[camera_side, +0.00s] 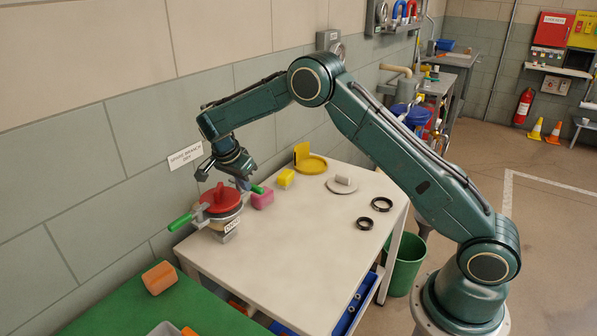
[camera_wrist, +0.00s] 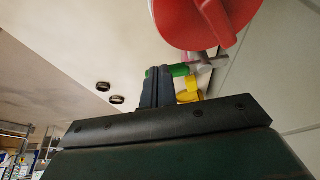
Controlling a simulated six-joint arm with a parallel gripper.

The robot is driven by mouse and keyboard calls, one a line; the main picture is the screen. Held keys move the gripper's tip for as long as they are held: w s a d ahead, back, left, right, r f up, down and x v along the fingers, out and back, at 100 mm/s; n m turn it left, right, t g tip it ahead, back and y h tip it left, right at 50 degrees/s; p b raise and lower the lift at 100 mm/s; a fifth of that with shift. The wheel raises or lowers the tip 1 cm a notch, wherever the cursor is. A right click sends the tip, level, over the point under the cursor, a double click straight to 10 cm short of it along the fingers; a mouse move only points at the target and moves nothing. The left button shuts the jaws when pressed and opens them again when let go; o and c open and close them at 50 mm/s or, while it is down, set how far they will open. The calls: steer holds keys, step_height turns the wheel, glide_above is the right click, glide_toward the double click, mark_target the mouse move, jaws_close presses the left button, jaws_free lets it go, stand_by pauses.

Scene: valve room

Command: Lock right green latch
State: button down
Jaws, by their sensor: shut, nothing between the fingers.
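A red-topped valve (camera_side: 220,198) stands at the left end of the white table. One green latch handle (camera_side: 180,222) sticks out to its left, and the right green latch (camera_side: 256,189) sticks out on the other side, close to my gripper (camera_side: 243,180). In the wrist view, my gripper's fingers (camera_wrist: 158,74) are together, beside the tip of the right green latch (camera_wrist: 180,70). I cannot tell whether they touch it. A grey arm joins that latch to the body under the red top (camera_wrist: 200,18).
A pink block (camera_side: 262,198) lies just right of the latch. A yellow block (camera_side: 286,179), a yellow round lid (camera_side: 311,165), a grey disc (camera_side: 342,185) and two black rings (camera_side: 381,204) lie farther right. The wall is close behind; the table's front middle is clear.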

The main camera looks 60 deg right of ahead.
mark_target(256, 188)
steer(key=shift+x, duration=1.3)
steer(key=shift+s+d+n+t, duration=0.2)
steer(key=shift+d+n+t, duration=0.15)
steer(key=shift+n, duration=0.35)
steer(key=shift+s+d+n+t, duration=0.2)
steer(key=shift+d+n+t, duration=0.15)
steer(key=shift+d+n, duration=0.7)
steer(key=w+d+n+t+y, duration=0.3)
steer(key=d+n, duration=0.4)
steer(key=n, duration=0.6)
steer(key=shift+w+y, duration=0.5)
steer(key=shift+w, duration=0.05)
steer(key=shift+n, duration=0.25)
steer(key=shift+r, duration=0.15)
steer(key=v, duration=0.9)
steer(key=shift+s+d+r, duration=0.15)
steer(key=shift+r, duration=0.25)
